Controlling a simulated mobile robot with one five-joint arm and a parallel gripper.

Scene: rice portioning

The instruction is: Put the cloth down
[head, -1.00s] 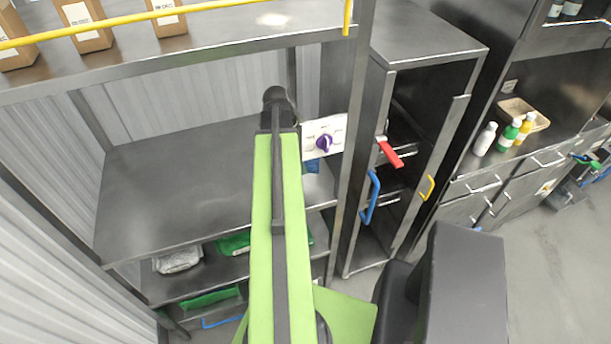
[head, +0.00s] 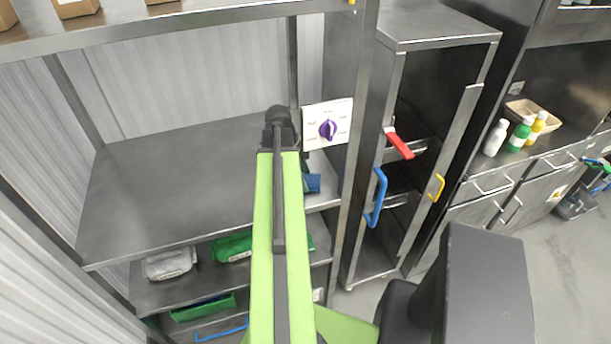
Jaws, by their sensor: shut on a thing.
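A piece of blue cloth (head: 312,183) shows just right of my green arm, below the dial panel, in front of the shelf unit's right part. My arm reaches up the middle of the head view, and its dark end lies over the shelf. My gripper's fingers are hidden behind the arm. The cloth keeps its place beside the arm as the arm moves, so my gripper holds it. Most of the cloth is hidden, and I cannot tell whether it touches the shelf.
The steel shelf (head: 170,190) left of my arm is bare. Green packs (head: 232,247) and a grey pack (head: 170,262) lie on the lower shelf. A panel with a purple dial (head: 328,130), a blue handle (head: 376,198) and a red handle (head: 399,144) are to the right.

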